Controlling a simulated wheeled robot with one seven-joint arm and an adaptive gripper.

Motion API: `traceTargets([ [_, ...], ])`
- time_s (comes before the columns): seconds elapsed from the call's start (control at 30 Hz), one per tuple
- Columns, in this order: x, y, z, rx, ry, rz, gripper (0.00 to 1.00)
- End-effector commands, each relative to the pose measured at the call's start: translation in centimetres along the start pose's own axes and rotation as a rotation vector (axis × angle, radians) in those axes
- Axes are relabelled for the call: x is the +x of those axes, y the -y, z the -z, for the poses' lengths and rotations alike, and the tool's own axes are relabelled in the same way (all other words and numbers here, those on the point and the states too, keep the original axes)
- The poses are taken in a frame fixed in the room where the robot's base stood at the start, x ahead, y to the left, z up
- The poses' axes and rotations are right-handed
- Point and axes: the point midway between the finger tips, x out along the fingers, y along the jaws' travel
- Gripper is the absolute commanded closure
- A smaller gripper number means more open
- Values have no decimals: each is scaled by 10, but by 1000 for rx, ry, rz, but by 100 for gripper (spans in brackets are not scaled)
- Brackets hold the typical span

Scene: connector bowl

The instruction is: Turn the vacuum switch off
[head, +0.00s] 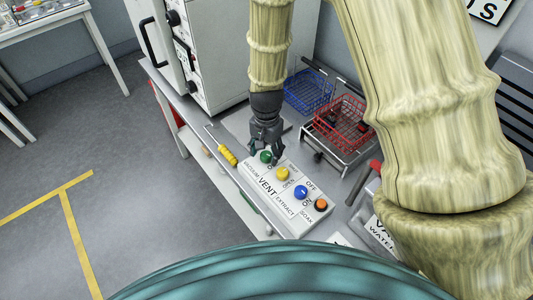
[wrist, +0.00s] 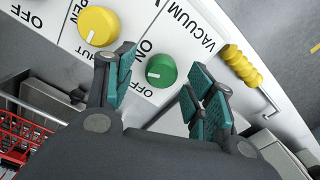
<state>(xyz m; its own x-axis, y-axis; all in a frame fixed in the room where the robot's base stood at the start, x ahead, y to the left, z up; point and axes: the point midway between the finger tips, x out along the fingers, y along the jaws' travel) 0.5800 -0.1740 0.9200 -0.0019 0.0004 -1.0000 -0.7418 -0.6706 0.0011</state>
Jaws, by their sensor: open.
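The vacuum switch is a green round knob (head: 266,157) on a white labelled control panel (head: 268,202). In the wrist view the green knob (wrist: 161,70) sits beside the VACUUM label, with ON and OFF printed near it. It carries a small pale mark on its face; its exact setting is hard to tell. My gripper (head: 265,155) points down at the far end of the panel. In the wrist view its open teal-padded fingers (wrist: 161,82) stand on either side of the green knob, with no clear contact.
A yellow knob (head: 282,174), a blue knob (head: 301,192) and an orange knob (head: 321,205) follow along the panel. A yellow-handled tool (head: 227,155) lies left of it. Red (head: 343,122) and blue (head: 309,91) wire baskets stand behind, right of my gripper.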

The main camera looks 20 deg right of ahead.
Motion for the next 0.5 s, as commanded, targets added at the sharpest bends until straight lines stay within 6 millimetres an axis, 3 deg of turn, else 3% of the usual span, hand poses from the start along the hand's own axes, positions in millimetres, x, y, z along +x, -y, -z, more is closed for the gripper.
traceTargets([
  [0.5, -69, -3, 0, 2, 0, 0, 46],
])
